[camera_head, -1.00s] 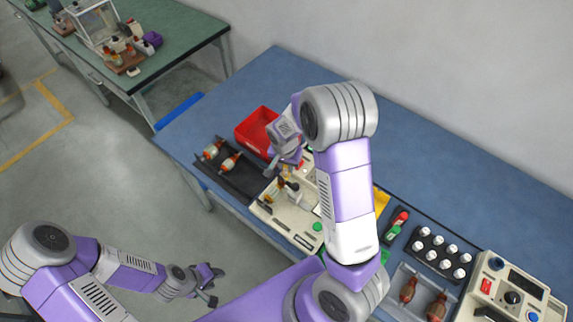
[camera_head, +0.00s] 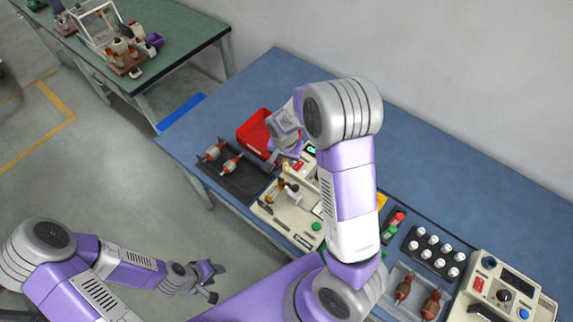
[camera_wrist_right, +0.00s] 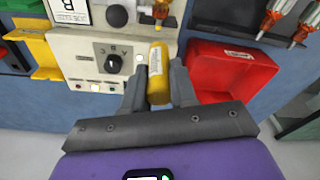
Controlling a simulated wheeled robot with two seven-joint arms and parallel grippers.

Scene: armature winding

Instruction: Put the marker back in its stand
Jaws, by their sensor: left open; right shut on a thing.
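My right gripper (camera_wrist_right: 157,85) is shut on a yellow cylinder with a white label (camera_wrist_right: 158,70), which looks like the marker. It is held above the beige winding machine (camera_wrist_right: 100,55), beside the red bin. In the head view my right gripper (camera_head: 279,155) is largely hidden by its own wrist, and the marker cannot be made out. A narrow dark holder (camera_head: 388,216) right of my right arm carries a red-capped piece (camera_head: 398,218) and a green piece (camera_head: 389,232); it looks like the marker stand. My left gripper (camera_head: 211,283) is open and empty, off the table's front edge.
A red bin (camera_head: 253,132) and a dark tray with armatures (camera_head: 238,183) lie left. Several white-capped bottles (camera_head: 436,250), a grey armature tray (camera_head: 402,277) and a tester (camera_head: 497,295) stand right. The table's back is clear.

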